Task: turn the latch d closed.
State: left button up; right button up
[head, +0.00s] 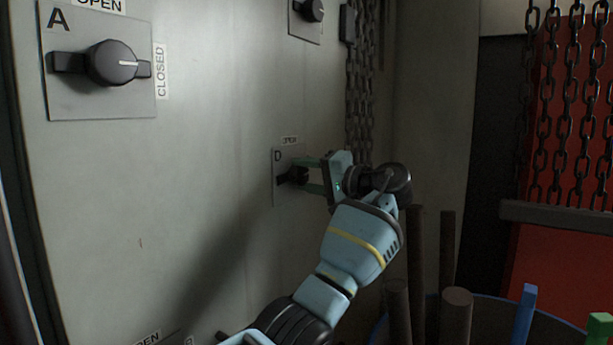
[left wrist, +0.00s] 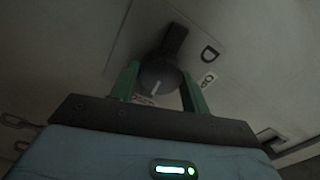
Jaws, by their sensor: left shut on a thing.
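Latch d (head: 290,178) is a small dark knob with a bar handle on a pale plate marked D (head: 281,195), fixed to the grey panel. My left gripper (head: 311,176) reaches it from the right, with its green fingers on either side of the knob. In the left wrist view, the black knob of latch d (left wrist: 158,72) with a short white mark sits between the two green fingers of the left gripper (left wrist: 159,86). Its dark bar sticks out past the fingers toward the top. The gripper partly hides the latch in the head view. My right gripper is not in view.
Latch A (head: 112,63) is on the upper left of the grey panel (head: 200,140), and another latch (head: 311,10) is above D. Chains (head: 360,90) hang just behind my left wrist. Brown posts (head: 457,315) and a blue-rimmed container (head: 490,298) stand at lower right.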

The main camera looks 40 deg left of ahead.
pick_arm(q)
jog(key=shift+m, duration=0.6)
jog(key=o, duration=1)
jog(key=shift+d, duration=0.1)
jog(key=d, duration=0.5)
jog(key=w+d+b, duration=0.1)
jog(key=d, duration=0.1)
jog(key=shift+d, duration=0.3)
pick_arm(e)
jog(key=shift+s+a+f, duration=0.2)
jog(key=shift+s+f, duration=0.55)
